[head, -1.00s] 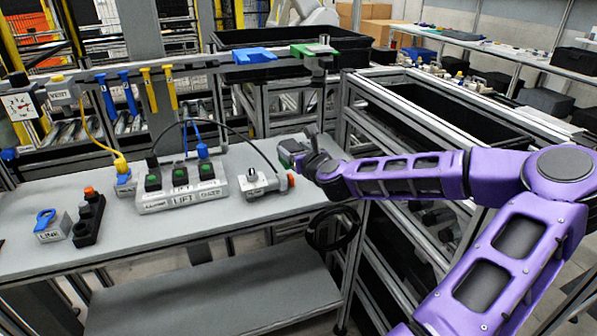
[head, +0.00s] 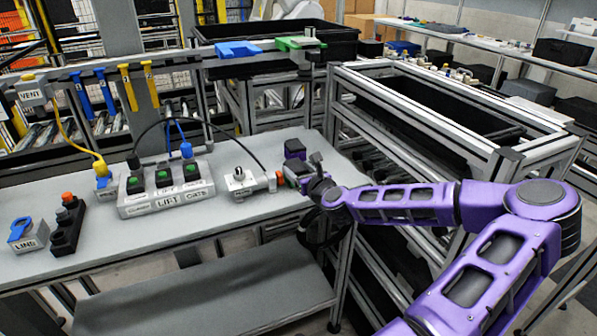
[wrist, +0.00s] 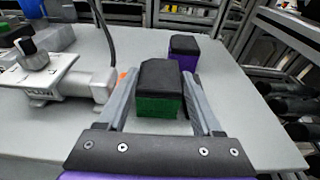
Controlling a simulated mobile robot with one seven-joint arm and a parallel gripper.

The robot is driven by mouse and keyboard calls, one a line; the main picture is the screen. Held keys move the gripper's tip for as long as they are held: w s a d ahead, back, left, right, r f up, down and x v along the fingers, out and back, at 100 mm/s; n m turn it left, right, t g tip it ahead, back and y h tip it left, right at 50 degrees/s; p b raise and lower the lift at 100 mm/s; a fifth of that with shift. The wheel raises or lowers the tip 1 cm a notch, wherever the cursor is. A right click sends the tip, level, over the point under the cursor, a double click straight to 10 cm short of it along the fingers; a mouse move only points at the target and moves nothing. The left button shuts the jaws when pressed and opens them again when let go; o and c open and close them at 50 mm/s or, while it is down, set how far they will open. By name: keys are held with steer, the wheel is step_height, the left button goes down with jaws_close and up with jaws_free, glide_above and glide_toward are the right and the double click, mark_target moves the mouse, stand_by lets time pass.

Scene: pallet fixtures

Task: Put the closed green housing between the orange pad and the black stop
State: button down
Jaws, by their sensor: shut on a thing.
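The green housing (wrist: 158,106) has a black lid that looks closed. In the wrist view my gripper (wrist: 159,84) is shut on it, one grey finger along each side. Whether it touches the bench I cannot tell. The orange pad (head: 280,178) is at the right end of the grey valve block, just left of my gripper (head: 293,172) in the head view. In the wrist view a strip of the orange pad (wrist: 122,77) shows beside the left finger. I cannot make out the black stop; my gripper and the housing may hide it.
A purple housing (wrist: 184,48) with a black lid stands behind the held one, also in the head view (head: 294,149). A button box (head: 165,190) is farther left. Bare bench lies right of my gripper.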

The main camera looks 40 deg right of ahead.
steer(key=shift+f, duration=0.2)
steer(key=shift+c, duration=0.2)
jaws_free()
steer(key=shift+r, duration=0.1)
steer(key=shift+a, duration=0.1)
steer(key=shift+s+r, duration=0.1)
steer(key=shift+r, duration=0.05)
steer(key=v, duration=1.1)
steer(key=shift+s+p, duration=0.4)
steer(key=shift+p, duration=0.05)
